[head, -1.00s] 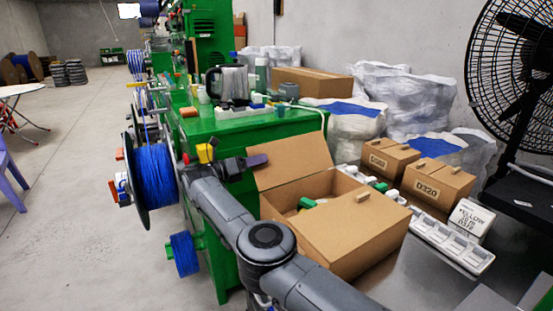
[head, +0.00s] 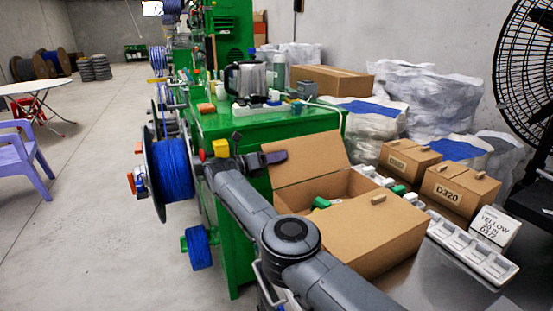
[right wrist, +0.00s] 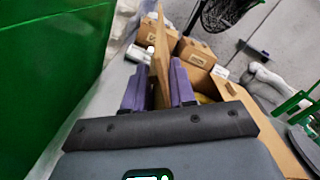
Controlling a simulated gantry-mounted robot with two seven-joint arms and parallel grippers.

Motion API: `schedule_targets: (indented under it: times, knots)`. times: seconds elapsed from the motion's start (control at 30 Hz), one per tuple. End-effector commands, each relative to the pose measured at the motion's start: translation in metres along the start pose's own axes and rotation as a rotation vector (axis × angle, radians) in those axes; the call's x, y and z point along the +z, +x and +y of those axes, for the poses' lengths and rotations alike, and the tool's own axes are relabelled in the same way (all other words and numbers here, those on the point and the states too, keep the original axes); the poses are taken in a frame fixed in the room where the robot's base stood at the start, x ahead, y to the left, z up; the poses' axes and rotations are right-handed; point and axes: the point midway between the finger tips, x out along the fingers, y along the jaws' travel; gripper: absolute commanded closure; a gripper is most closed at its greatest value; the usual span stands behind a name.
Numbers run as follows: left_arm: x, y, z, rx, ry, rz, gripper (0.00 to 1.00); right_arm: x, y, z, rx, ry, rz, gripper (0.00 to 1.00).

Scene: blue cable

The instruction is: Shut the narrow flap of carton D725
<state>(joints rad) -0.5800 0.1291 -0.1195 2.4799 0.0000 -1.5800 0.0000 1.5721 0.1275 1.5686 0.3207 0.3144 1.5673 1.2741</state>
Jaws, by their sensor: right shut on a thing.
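The open brown carton (head: 375,240) stands on the grey bench; no D725 label shows on it. Its narrow flap (head: 312,160) stands up, leaning outward at the carton's far left end. A wide front panel covers part of the opening, and green and white items show inside. My right gripper (head: 275,157) is at the flap's upper left corner. In the right wrist view its purple fingers (right wrist: 158,92) are on either side of the flap (right wrist: 160,55), shut on it. My left gripper is not in view.
Small cartons, one marked D320 (head: 458,190), and a white tray (head: 475,245) stand to the right. A green machine bench (head: 270,125) with a kettle (head: 248,80) is behind. A blue cable reel (head: 172,170) is left of my arm. A black fan (head: 525,75) stands far right.

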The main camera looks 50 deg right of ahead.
Motion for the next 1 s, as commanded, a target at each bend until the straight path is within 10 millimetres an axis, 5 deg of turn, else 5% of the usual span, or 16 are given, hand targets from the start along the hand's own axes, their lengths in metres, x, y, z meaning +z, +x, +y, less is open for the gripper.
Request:
schedule_targets:
  times: [1.0]
  knots:
    - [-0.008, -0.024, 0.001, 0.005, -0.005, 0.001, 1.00, -0.001, 0.000, -0.017, -0.001, 0.178, 0.001, 1.00]
